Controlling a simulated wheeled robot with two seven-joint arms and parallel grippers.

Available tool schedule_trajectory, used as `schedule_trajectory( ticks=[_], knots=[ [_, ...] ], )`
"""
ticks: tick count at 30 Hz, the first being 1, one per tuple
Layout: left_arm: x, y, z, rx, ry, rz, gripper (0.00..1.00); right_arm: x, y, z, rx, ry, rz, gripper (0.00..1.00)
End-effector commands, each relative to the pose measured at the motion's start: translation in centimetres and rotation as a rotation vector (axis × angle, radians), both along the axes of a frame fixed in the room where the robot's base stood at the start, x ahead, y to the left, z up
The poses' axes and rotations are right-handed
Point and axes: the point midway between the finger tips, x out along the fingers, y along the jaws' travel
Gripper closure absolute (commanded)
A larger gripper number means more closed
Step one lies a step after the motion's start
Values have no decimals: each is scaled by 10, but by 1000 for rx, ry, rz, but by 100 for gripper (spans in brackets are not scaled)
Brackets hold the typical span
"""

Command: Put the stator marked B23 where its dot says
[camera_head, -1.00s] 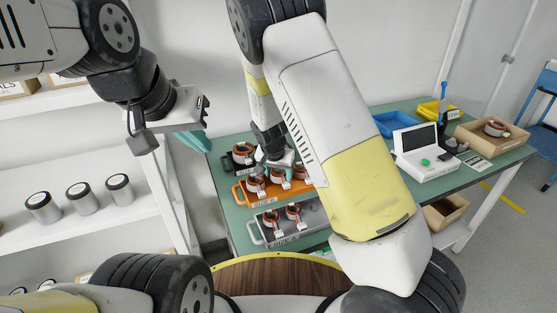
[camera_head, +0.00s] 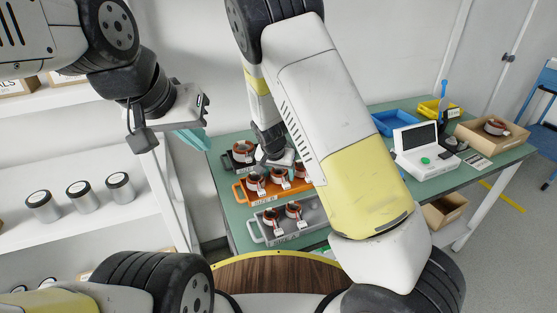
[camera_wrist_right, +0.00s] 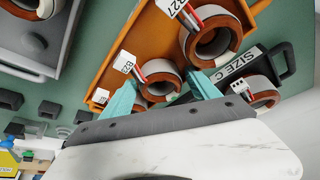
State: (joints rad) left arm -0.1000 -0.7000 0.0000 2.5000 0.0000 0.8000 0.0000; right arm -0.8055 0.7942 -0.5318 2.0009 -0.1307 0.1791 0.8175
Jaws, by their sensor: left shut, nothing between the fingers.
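In the right wrist view a stator (camera_wrist_right: 159,79) with a copper ring and red and white wires stands in the orange tray (camera_wrist_right: 128,34). Its white tag (camera_wrist_right: 126,63) seems to read B23, but is small; I see no dot on it. My right gripper (camera_wrist_right: 165,96) is open, its teal fingers apart on either side of that stator. In the head view this gripper (camera_head: 279,162) is over the orange tray (camera_head: 240,193), partly hidden by my arm. My left gripper (camera_head: 193,140) is shut and empty, beside the shelf, away from the trays.
A bigger stator tagged 827 or B27 (camera_wrist_right: 212,40) sits close by. A black SIZE C tray (camera_wrist_right: 287,62) and a grey tray (camera_head: 318,235) flank the orange one. On the green table (camera_head: 375,155) stand a tester (camera_head: 424,155), blue bin (camera_head: 393,122), yellow bin (camera_head: 428,108) and cardboard box (camera_head: 510,140).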

Motion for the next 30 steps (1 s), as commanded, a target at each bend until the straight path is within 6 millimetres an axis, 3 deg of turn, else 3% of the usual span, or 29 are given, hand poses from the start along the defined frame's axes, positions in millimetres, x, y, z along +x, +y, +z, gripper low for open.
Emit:
schedule_trajectory(
  ticks=[13, 30],
  knots=[
    [0, 0, 0, 0, 0, 0, 100, 0, 0, 2, 0, 1, 0, 30],
    [0, 0, 0, 0, 0, 0, 100, 0, 0, 31, 1, -1, 0, 30]
  ],
)
